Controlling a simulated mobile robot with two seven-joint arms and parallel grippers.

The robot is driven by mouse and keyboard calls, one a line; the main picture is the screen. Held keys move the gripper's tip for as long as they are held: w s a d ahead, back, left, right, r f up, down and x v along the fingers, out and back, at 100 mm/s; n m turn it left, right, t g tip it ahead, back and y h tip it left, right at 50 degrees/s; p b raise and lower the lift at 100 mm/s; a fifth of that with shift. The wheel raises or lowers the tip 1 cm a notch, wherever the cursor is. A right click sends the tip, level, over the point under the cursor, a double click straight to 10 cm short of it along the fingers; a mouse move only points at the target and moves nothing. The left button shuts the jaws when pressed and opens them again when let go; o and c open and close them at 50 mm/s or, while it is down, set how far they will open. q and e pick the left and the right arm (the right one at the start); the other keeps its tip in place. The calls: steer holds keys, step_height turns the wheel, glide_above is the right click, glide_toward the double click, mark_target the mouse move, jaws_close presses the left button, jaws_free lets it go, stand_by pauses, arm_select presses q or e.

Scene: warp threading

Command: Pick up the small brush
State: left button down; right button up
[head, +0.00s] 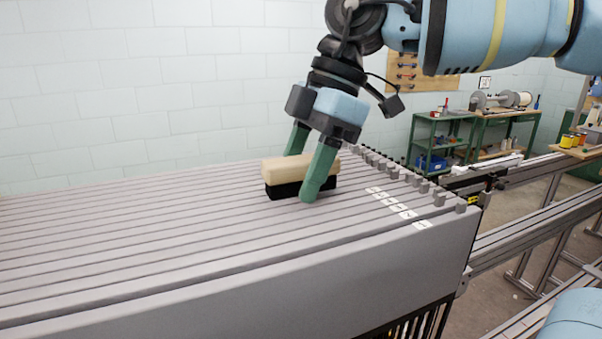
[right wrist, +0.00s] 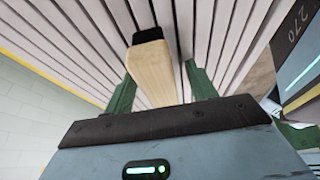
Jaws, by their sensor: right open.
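The small brush (head: 285,172) has a pale wooden block on top and black bristles below. It rests on the grey slatted top of the machine (head: 150,232). My right gripper (head: 300,172) is open, its two green fingers on either side of the brush, one behind it and one in front. The right wrist view shows the brush's wooden block (right wrist: 153,70) between the two fingers (right wrist: 160,85), with a gap on each side. The front finger hides part of the brush in the head view. My left gripper is not in view.
White labels (head: 398,208) and a row of small grey blocks (head: 400,175) line the right end of the slatted top. A green workbench (head: 440,140) stands behind at the right. Metal rails (head: 540,205) run right of the machine. The slatted top left of the brush is clear.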

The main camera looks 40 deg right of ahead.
mark_target(301, 158)
stand_by(0.3)
steer(key=c, duration=1.1)
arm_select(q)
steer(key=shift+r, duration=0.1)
